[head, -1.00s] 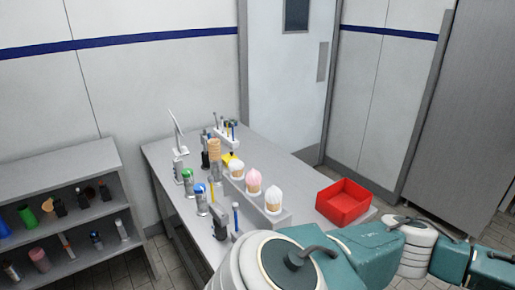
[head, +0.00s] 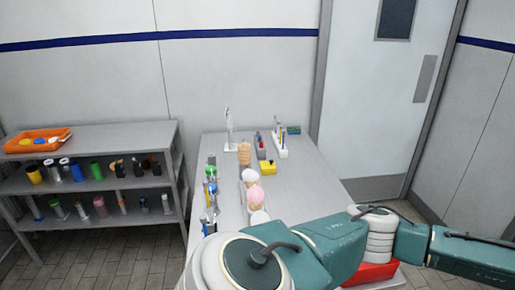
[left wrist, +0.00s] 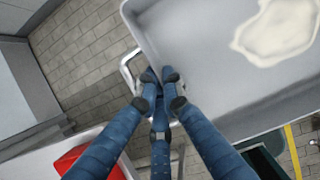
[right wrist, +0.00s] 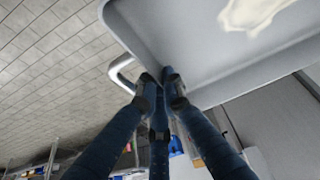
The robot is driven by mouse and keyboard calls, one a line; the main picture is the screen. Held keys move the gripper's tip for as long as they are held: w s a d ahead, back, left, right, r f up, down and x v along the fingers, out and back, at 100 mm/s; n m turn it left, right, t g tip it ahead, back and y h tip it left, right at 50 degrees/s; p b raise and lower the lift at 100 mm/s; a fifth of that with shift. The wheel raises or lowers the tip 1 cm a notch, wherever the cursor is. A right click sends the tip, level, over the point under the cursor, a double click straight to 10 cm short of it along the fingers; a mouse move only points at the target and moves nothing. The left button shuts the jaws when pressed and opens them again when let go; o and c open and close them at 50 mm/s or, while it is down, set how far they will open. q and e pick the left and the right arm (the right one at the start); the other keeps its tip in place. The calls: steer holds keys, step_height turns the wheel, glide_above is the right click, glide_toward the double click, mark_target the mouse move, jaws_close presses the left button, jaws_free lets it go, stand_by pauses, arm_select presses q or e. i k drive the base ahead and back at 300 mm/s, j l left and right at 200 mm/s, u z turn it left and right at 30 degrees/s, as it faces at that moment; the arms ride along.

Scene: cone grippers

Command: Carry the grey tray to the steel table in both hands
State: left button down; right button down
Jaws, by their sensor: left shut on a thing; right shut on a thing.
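The grey tray (left wrist: 205,65) has a cream-coloured patch (left wrist: 275,30) in it and a metal loop handle. My left gripper (left wrist: 160,82) is shut on the tray at its handle and rim. My right gripper (right wrist: 160,82) is shut on the tray (right wrist: 185,50) at another handle, with part of the cream patch in view. The head view does not show the tray or either gripper. A grey table (head: 312,192), which looks like steel, stands ahead there with several cones and bottles on it.
A red box (head: 374,272) sits at the table's near right end, partly behind my arm; it also shows in the left wrist view (left wrist: 85,160). A grey shelf rack (head: 105,132) with cups and an orange tray (head: 25,147) stands left. A door (head: 385,110) is behind right.

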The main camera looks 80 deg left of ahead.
mark_target(311, 209)
steer(key=i+j+u, duration=0.15)
steer(key=i+u, duration=0.8)
steer(key=i+l+u, duration=0.15)
steer(key=i+u, duration=0.3)
steer(key=u, duration=1.45)
